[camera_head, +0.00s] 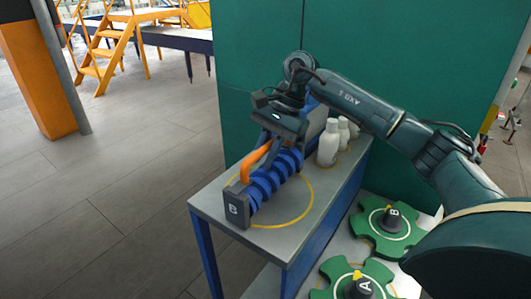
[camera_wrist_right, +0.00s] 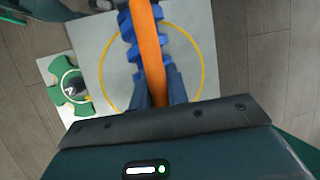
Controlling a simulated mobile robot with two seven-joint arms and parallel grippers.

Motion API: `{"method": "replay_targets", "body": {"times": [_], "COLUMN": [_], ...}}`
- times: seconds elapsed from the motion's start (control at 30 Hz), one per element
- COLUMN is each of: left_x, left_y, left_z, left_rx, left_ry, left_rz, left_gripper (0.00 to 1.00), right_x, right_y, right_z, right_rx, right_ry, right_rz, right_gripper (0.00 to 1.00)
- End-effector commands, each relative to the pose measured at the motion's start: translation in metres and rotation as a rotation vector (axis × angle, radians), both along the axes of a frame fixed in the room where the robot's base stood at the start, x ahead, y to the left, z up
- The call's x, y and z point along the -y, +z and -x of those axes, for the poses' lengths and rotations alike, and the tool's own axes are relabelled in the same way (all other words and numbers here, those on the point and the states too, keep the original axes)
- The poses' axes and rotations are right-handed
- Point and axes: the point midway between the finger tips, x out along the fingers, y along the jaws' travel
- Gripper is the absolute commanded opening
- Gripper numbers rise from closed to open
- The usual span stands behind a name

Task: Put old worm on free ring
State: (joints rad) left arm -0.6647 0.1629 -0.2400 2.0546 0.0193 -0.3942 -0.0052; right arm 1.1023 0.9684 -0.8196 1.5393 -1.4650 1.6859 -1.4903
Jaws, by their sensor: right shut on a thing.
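The worm, a ribbed blue screw (camera_head: 262,190) with an orange handle (camera_head: 245,165) and a dark end block marked "B" (camera_head: 237,209), is at the near end of the grey table. My right gripper (camera_head: 270,152) is shut on the orange handle from above. The handle also shows between its fingers (camera_wrist_right: 157,88) in the right wrist view. A yellow ring (camera_head: 311,197) is marked on the tabletop, and the worm lies across its outline in both views. I cannot tell whether the worm touches the tabletop. My left gripper is not in view.
White bottles (camera_head: 328,144) stand farther back on the grey table (camera_head: 300,232). Green gears marked "B" (camera_head: 372,220) and "A" (camera_head: 330,270) lie on a lower surface at right. A green wall (camera_head: 255,60) rises behind.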

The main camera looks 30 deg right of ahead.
Motion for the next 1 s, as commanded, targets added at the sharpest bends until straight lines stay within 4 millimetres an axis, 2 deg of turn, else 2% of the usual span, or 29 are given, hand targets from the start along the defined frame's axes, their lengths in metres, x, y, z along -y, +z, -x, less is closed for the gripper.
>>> {"method": "replay_targets", "body": {"times": [0.27,0.3,0.6,0.87,1.0], "left_x": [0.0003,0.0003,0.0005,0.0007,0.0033], "left_y": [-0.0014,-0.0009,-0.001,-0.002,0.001], "left_z": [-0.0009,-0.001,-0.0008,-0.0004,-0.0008], "left_rx": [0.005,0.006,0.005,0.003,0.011], "left_ry": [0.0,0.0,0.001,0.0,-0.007], "left_rz": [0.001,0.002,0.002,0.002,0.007], "left_gripper": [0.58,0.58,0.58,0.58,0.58], "right_x": [-0.0005,-0.0005,-0.0003,-0.0001,0.0022], "right_y": [-0.002,-0.0018,-0.0029,-0.006,-0.0001], "right_z": [-0.0006,-0.0005,-0.0002,0.0005,-0.0004], "right_rx": [0.005,0.004,0.001,-0.005,0.001], "right_ry": [0.0,0.0,0.001,0.0,-0.001], "right_rz": [-0.003,-0.003,0.0,0.002,0.0], "right_gripper": [0.0,0.18,0.42,0.42,0.42]}}
